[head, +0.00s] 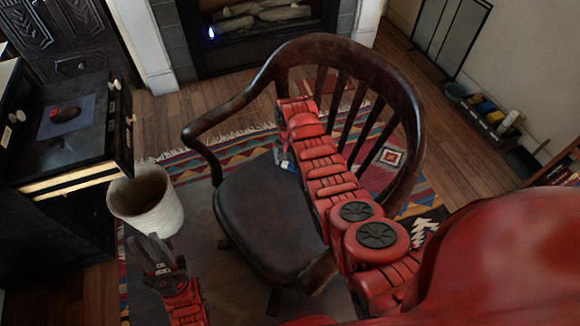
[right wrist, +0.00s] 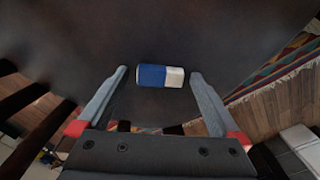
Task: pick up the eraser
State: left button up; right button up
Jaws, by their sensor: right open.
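The eraser (right wrist: 160,76) is a small block, blue on one half and white on the other. In the right wrist view it lies on the dark seat of a wooden chair (head: 270,215). My right gripper (right wrist: 159,73) is open, with one finger on each side of the eraser and a gap on both sides. In the head view the right arm reaches over the chair and largely hides this gripper. My left gripper (head: 150,246) is low at the left, beside a white bin; whether its fingers are apart is unclear.
The chair's curved back and armrest (head: 205,150) surround the seat. A white bin (head: 147,200) stands left of the chair. A dark cabinet (head: 75,160) is at the far left, a fireplace (head: 265,40) behind. A patterned rug (head: 225,150) lies under the chair.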

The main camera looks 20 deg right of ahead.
jog(key=c, duration=1.3)
jog(key=shift+r, duration=0.1)
